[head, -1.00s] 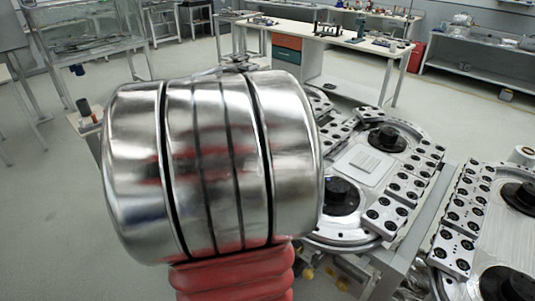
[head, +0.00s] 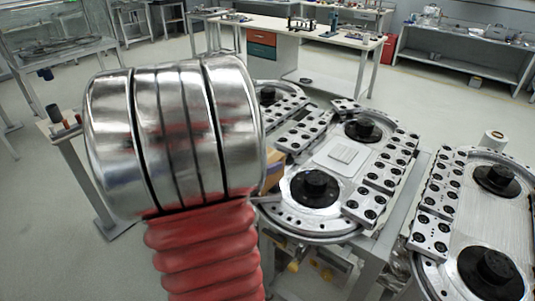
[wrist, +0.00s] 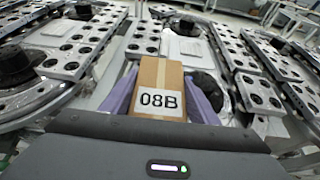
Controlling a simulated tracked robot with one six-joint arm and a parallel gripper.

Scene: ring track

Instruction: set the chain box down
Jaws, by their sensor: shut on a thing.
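The chain box (wrist: 158,78), a brown cardboard box with a white label reading 08B, shows in the middle of the wrist view. My gripper (wrist: 160,98) is shut on it, with a purple finger on each side. The wrist view looks along the box with machinery on both sides. In the head view a small brown part of the box (head: 273,172) shows just right of my arm's silver joint, in front of the ring track (head: 330,235). Whether the box touches anything beneath cannot be told.
The ring track carries black hubs (head: 315,187), rows of metal links with black holes, and a pale ribbed plate (head: 342,153). Benches line the back.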

